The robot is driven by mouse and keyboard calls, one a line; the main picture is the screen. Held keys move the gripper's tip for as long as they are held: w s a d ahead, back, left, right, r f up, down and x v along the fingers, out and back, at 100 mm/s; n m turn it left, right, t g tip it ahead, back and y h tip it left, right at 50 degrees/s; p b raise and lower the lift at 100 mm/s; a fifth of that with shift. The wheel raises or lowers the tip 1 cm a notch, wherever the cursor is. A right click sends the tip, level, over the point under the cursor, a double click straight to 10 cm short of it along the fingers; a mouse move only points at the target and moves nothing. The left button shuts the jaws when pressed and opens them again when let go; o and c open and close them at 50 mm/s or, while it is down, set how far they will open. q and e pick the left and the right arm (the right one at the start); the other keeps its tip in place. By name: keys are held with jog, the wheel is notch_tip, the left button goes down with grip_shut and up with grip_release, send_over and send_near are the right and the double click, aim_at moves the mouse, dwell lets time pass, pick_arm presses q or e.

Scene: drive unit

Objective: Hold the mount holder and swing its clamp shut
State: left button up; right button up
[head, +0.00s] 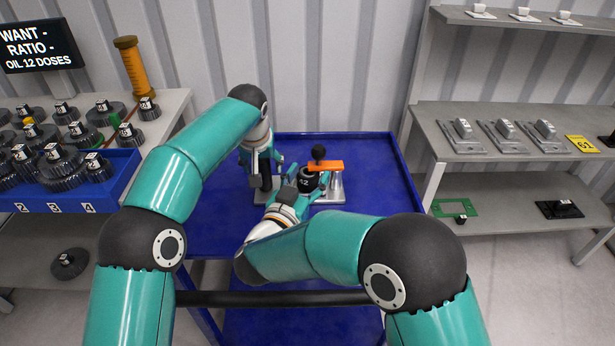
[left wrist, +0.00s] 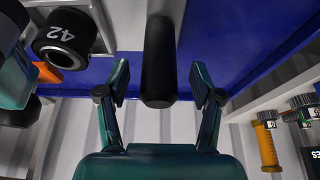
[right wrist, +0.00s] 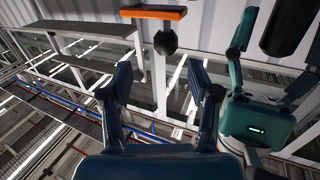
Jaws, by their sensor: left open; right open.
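The mount holder has a pale metal base (head: 330,192) on the blue table. A black upright handle (head: 266,180) stands at its left. Its orange clamp arm (head: 325,166) carries a black ball knob (head: 318,151). My left gripper (head: 263,160) is open at the handle; in the left wrist view the black handle (left wrist: 160,50) lies between its spread fingers. My right gripper (head: 307,182) is open by a black part marked 42 (left wrist: 62,35). In the right wrist view the orange arm (right wrist: 153,12) and knob (right wrist: 166,41) are beyond its empty fingers. My arms hide part of the base.
The blue table (head: 390,185) has free room right of the holder. A left bench carries a blue bin (head: 120,172) with several dark gears and an orange cylinder (head: 133,67).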

pick_arm(q)
jog(key=v, duration=1)
jog(key=shift+s+r, duration=0.25)
jog(key=shift+r, duration=0.05)
